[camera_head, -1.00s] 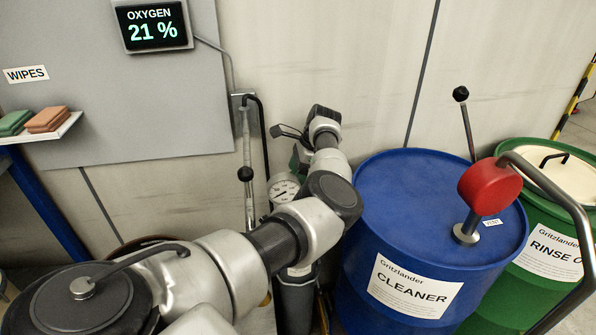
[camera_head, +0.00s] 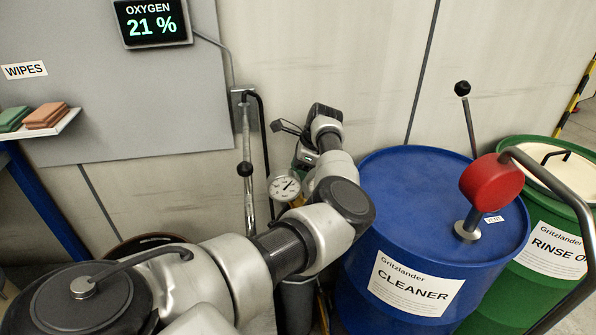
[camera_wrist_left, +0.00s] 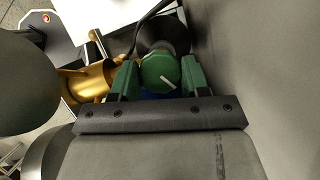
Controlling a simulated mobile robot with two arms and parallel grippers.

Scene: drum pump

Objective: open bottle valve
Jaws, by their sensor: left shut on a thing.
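The bottle valve is a green round knob with a white mark (camera_wrist_left: 160,73) on a brass body (camera_wrist_left: 90,84) in the left wrist view. My left gripper (camera_wrist_left: 160,80) has its two green fingers on either side of the knob and is shut on it. In the head view my left arm reaches in from the left to the bottle by the wall. The gripper is mostly hidden there behind my own arm, and the knob cannot be made out. A round pressure gauge (camera_head: 285,187) shows just left of my wrist. My right gripper is in neither view.
A blue CLEANER drum (camera_head: 400,200) with a red-headed pump (camera_head: 490,182) stands close to the right of my arm. A green RINSE drum (camera_head: 547,235) is farther right. A lever with a black ball (camera_head: 244,169) is on the wall. The oxygen display (camera_head: 152,22) reads 21 %.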

